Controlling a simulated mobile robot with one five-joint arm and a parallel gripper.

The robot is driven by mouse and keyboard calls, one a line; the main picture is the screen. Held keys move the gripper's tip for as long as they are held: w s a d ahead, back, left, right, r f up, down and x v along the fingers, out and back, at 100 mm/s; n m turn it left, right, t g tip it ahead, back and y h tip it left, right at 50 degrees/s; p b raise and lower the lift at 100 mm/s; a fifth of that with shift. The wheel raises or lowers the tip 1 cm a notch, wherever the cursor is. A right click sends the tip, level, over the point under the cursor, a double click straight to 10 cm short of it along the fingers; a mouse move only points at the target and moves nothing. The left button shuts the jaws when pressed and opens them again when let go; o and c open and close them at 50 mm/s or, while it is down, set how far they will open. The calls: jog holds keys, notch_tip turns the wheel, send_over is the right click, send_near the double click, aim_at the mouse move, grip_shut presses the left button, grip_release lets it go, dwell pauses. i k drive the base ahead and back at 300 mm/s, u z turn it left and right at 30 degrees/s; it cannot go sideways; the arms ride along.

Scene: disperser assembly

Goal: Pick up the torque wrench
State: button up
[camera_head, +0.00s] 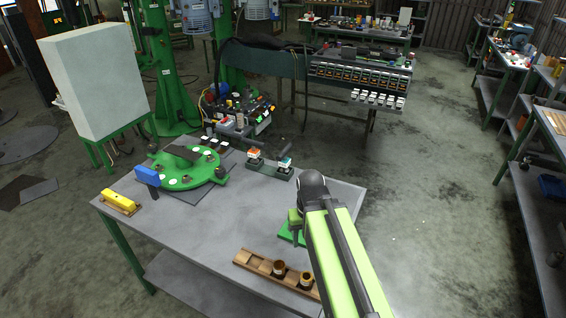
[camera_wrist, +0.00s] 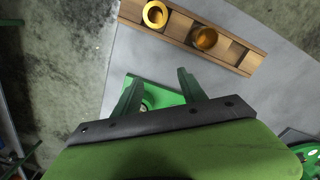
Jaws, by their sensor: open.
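I cannot make out a torque wrench for certain. A yellow bar-shaped object (camera_head: 118,200) lies on a wooden holder at the left edge of the grey table (camera_head: 215,235); I cannot tell whether it is the wrench. My gripper (camera_wrist: 159,78) is open and empty, its two green fingers apart over a green plate (camera_wrist: 150,92) in the wrist view. In the head view my arm hides most of that plate, which shows beside the arm on the table's right part (camera_head: 287,237). The yellow object is far to the left of my gripper.
A wooden tray (camera_head: 243,258) with two brass rings lies near the front edge; it also shows in the wrist view (camera_wrist: 226,49). A round green fixture (camera_head: 190,176) with a blue block (camera_head: 147,176) stands at the back left. The table's middle is clear.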

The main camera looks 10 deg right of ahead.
aim_at(284, 162)
jog(key=u, duration=0.05)
jog(key=k, duration=0.55)
jog(key=z, duration=1.4)
jog(key=i, duration=4.3)
jog(key=u, duration=0.55)
jog(key=k, duration=0.15)
jog(key=u, duration=2.95)
